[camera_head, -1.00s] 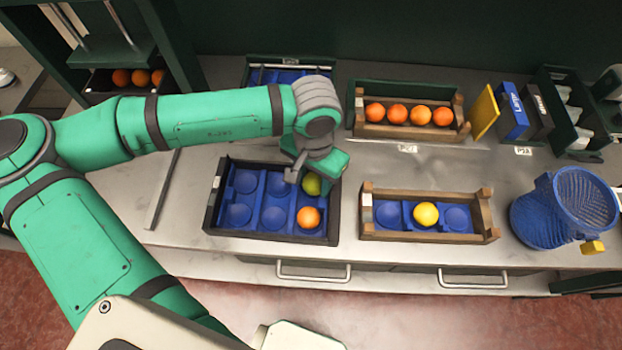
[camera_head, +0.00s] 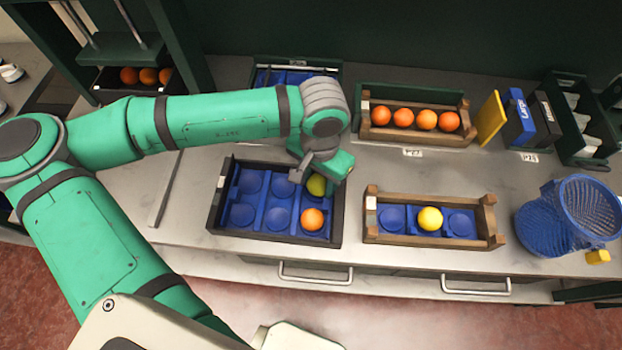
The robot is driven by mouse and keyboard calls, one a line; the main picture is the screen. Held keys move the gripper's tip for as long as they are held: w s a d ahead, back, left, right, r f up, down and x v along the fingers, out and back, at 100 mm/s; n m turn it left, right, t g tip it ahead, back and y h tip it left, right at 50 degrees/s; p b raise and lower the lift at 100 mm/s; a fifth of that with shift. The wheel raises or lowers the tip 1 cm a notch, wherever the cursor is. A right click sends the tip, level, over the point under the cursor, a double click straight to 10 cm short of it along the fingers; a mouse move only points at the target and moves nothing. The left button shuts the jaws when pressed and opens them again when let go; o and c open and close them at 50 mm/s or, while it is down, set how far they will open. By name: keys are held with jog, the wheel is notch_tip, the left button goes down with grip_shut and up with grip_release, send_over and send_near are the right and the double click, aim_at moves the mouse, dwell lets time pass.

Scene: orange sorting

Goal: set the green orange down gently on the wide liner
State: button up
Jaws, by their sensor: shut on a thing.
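The wide liner (camera_head: 258,200) is a blue sheet with two rows of round cups, inside a dark crate on the counter. The green orange (camera_head: 317,185) is yellow-green and at the liner's far right cup, partly hidden by my gripper. My gripper (camera_head: 313,176) reaches down over that corner and is shut on the green orange. Its fingers are partly hidden, and I cannot tell whether the fruit touches the liner. An orange (camera_head: 312,219) sits in the near right cup. The other cups in view look empty.
A wooden crate (camera_head: 372,238) with a narrower blue liner stands right, holding a yellow fruit (camera_head: 430,218) in its middle cup. Behind it is a crate with several oranges (camera_head: 426,120). A blue mesh basket (camera_head: 548,222) stands far right. Another blue-lined crate (camera_head: 264,76) is behind my arm.

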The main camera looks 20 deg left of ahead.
jog(key=shift+a, duration=0.3)
jog(key=o, duration=1.2)
jog(key=shift+w+r, duration=0.1)
jog(key=shift+r, duration=3.85)
